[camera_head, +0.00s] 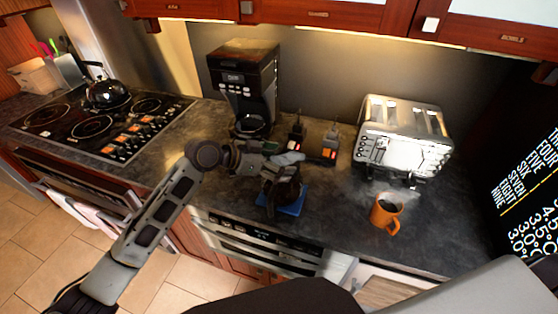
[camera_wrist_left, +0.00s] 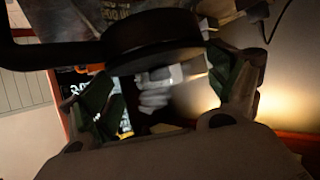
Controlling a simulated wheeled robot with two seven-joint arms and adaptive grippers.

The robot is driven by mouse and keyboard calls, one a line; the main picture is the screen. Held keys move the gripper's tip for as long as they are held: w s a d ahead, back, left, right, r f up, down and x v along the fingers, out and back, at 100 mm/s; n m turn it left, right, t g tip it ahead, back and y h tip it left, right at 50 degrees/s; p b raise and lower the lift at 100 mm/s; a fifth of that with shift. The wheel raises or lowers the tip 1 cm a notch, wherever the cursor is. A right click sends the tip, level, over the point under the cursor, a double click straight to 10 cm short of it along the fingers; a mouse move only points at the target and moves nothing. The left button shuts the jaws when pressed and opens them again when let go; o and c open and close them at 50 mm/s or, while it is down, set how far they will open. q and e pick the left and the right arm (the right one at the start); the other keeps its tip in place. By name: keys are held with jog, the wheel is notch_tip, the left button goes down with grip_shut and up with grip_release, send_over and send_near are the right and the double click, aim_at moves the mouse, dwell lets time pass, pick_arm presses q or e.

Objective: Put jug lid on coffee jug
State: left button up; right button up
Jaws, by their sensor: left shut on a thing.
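My left gripper (camera_head: 282,183) is low over the counter in front of the coffee maker, shut on a dark round piece that looks like the jug lid (camera_wrist_left: 150,35). In the left wrist view the piece shows as a black disc at the far end of the fingers, with a thick black curved part to its left. In the head view a dark round body (camera_head: 289,193), perhaps the coffee jug, shows just under the gripper at a blue mat (camera_head: 293,210). The gripper covers much of it, so I cannot tell whether lid and jug touch. My right gripper is out of view.
The coffee maker (camera_head: 243,75) stands behind the gripper. Small dark items with orange parts (camera_head: 329,154) lie to the right. A steel toaster (camera_head: 400,135) and an orange mug (camera_head: 386,212) stand farther right. A kettle (camera_head: 107,94) sits on the stove at left.

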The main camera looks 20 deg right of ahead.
pick_arm(q)
jog(key=o, duration=0.6)
jog(key=shift+r, duration=0.1)
dwell(0.3)
jog(key=shift+r+p, duration=2.5)
jog(key=shift+r, duration=0.95)
